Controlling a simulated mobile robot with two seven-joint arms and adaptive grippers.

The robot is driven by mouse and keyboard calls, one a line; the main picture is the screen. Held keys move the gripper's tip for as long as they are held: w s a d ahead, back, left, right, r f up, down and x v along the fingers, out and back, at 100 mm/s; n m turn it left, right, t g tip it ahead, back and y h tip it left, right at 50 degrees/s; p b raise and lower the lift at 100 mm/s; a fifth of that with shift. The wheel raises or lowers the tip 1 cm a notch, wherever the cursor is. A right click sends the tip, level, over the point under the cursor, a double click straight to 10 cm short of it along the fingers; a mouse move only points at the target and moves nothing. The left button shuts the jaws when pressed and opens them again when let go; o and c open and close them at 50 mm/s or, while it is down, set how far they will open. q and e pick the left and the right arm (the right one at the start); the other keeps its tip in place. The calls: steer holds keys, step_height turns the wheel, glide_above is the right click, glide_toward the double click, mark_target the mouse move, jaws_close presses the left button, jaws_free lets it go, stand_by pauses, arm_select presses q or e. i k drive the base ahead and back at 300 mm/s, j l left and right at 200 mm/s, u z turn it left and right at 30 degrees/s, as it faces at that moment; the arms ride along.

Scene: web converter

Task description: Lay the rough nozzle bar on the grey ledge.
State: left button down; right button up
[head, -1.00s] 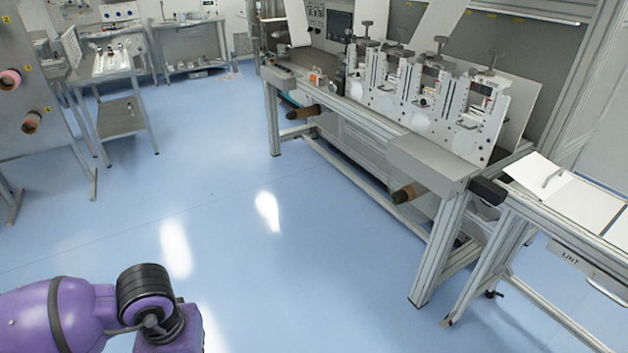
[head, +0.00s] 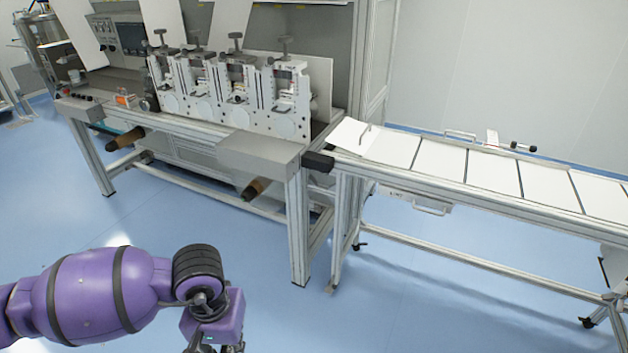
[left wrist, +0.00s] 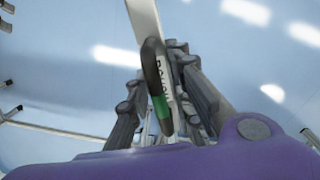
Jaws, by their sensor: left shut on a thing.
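The rough nozzle bar (left wrist: 146,22) is in my left gripper (left wrist: 165,105) in the left wrist view. It is a long pale bar with a dark, green-marked part and lettering between the fingers, and its far end runs out at the top edge. My left gripper is shut on it, with the floor behind. In the head view my left arm is low at the left, and its fingers and the bar are out of frame. A grey flat-topped ledge (head: 245,147) juts from the front of the converter; I cannot tell whether it is the task's ledge. My right gripper is not in view.
The converter's upright white stations (head: 235,92) stand behind the ledge. Brown rollers (head: 256,188) stick out below it. A long table (head: 470,195) with white panels runs right from the converter. Blue floor (head: 400,290) is clear in front.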

mark_target(256, 147)
steer(key=i+j+z, duration=0.15)
steer(key=z, duration=0.2)
steer(key=i+j+z, duration=0.2)
steer(key=z, duration=0.15)
steer(key=i+j, duration=0.55)
steer(key=j, duration=0.3)
